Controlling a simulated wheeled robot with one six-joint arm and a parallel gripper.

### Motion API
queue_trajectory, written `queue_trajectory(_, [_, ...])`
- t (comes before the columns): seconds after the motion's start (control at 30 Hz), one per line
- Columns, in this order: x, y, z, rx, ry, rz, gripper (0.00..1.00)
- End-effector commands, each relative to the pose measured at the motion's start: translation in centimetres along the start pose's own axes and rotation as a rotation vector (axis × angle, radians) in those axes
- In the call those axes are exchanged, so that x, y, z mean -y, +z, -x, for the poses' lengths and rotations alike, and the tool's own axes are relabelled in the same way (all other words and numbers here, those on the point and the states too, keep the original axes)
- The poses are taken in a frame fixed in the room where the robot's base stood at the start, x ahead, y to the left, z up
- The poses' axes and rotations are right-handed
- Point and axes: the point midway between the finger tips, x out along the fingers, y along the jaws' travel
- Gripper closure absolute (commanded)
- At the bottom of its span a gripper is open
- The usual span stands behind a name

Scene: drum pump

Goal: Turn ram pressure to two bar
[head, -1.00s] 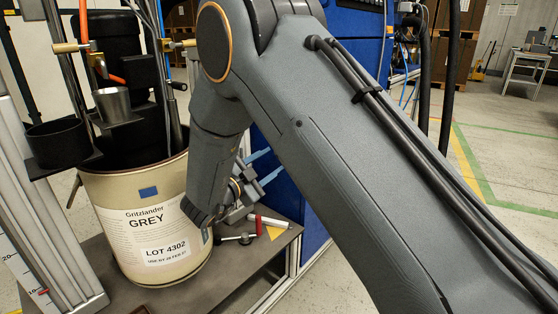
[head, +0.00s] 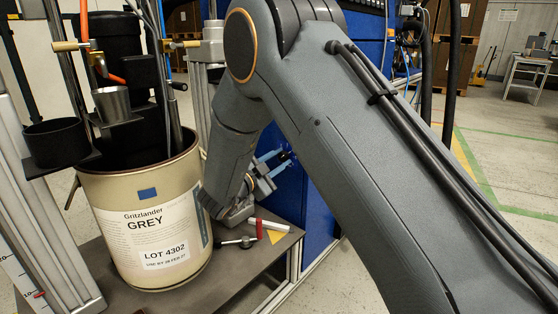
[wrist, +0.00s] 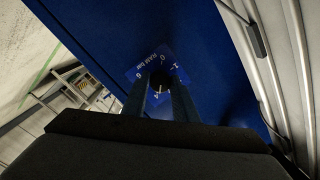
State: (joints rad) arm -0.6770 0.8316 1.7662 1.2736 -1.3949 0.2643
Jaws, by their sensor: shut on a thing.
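The ram pressure knob is a small black knob (wrist: 161,79) on a blue plate (wrist: 143,69) marked "RAM bar" with white numbers, on the blue cabinet's face. In the wrist view my gripper (wrist: 163,92) has its two fingers on either side of the knob and is shut on it. The fingers hide part of the scale, and I cannot read which number the knob points to. In the head view my gripper (head: 276,160) reaches the blue cabinet (head: 318,200), and the knob (head: 287,154) shows dark at the fingertips.
A beige drum (head: 150,220) labelled "Gritzlander GREY" stands on a dark platform (head: 215,284) left of my arm. A steel cup (head: 114,104) and a black cup (head: 54,143) are at the left.

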Motion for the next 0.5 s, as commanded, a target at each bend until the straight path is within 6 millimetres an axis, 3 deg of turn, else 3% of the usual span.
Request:
queue_trajectory(0.27, [0.18,-0.13,0.07,0.004,0.002,0.045,0.96])
queue_trajectory(0.5, [0.38,-0.38,0.13,0.016,0.013,0.186,0.96])
